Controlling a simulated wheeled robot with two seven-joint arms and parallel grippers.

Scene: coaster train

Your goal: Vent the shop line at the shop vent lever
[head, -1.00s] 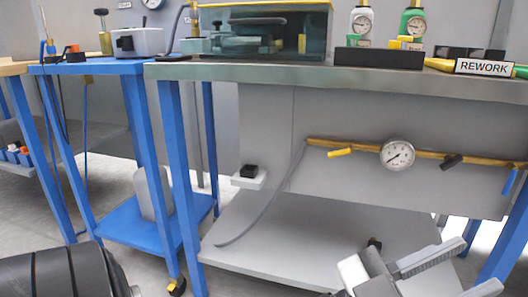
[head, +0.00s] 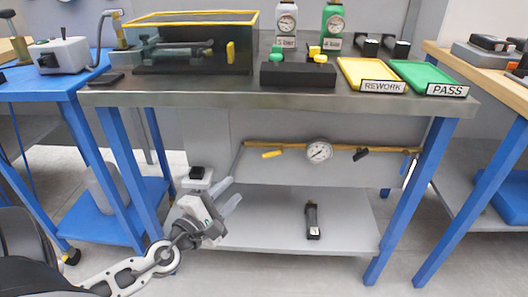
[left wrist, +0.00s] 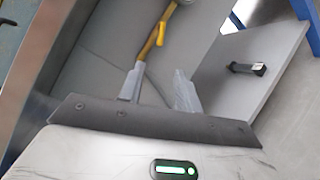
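A brass pipe (head: 340,146) runs under the middle bench with a round white gauge (head: 319,152). A yellow lever (head: 272,154) sits left of the gauge and a black lever (head: 361,155) right of it. I cannot read which one is the shop vent lever. My left gripper (head: 231,194) is open and empty, below and left of the yellow lever, apart from it. In the left wrist view, the yellow lever (left wrist: 160,36) shows beyond the open fingers (left wrist: 158,88). My right gripper is not in view.
The lower shelf (head: 270,228) holds a black device (head: 312,220). A white box with a black top (head: 198,180) is close behind my left gripper. Blue legs (head: 412,195) frame the bench. Yellow (head: 372,76) and green (head: 428,78) trays lie on top.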

